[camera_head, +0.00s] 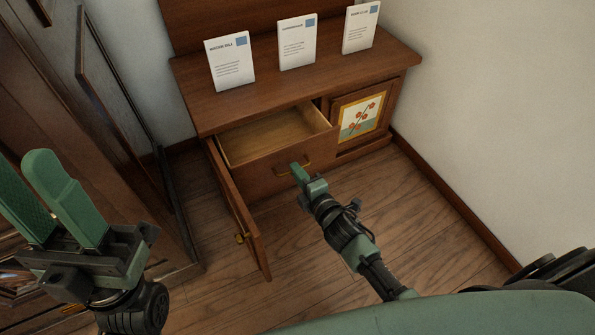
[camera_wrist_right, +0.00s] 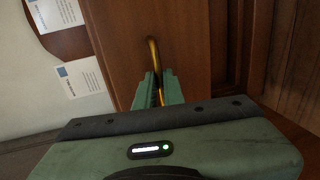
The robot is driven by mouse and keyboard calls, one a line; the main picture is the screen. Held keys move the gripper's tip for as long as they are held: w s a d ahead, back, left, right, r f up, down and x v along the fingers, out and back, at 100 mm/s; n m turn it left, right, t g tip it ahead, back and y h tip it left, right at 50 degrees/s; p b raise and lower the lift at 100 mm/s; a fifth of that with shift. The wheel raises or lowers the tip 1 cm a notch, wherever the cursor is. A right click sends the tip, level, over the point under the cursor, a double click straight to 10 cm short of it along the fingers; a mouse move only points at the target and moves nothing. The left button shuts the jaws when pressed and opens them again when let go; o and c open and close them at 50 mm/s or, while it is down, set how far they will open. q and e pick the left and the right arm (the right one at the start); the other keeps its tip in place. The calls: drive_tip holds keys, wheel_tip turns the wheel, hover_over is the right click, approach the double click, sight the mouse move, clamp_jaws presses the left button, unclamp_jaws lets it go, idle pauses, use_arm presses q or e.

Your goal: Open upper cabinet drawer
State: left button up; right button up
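The upper drawer (camera_head: 275,170) of the low brown cabinet (camera_head: 345,82) is pulled out, and its light wooden inside shows and looks empty. Its curved brass handle (camera_head: 282,173) is on the front; it also shows in the right wrist view (camera_wrist_right: 153,58). My right gripper (camera_head: 299,174) is at this handle. In the right wrist view, its two green fingers (camera_wrist_right: 158,92) are close together with the handle between them. My left gripper (camera_head: 52,205) is at the lower left, away from the cabinet, with its fingers apart and empty.
A cabinet door (camera_head: 238,210) with a brass knob stands open below and left of the drawer. A picture panel (camera_head: 360,115) is at the right. Three white cards (camera_head: 297,42) stand on top. A tall dark armoire (camera_head: 85,130) is at left. Wooden floor (camera_head: 420,225) is clear at right.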

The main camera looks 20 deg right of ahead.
drive_tip(key=o, duration=0.4)
drive_tip(key=shift+c, duration=0.2)
drive_tip(key=shift+s, duration=0.1)
drive_tip(key=p+v, duration=0.2)
drive_tip(key=v, duration=0.5)
drive_tip(key=shift+s+p, duration=0.3)
drive_tip(key=shift+p, duration=0.05)
drive_tip(key=shift+d+r, duration=0.1)
drive_tip(key=shift+d, duration=0.05)
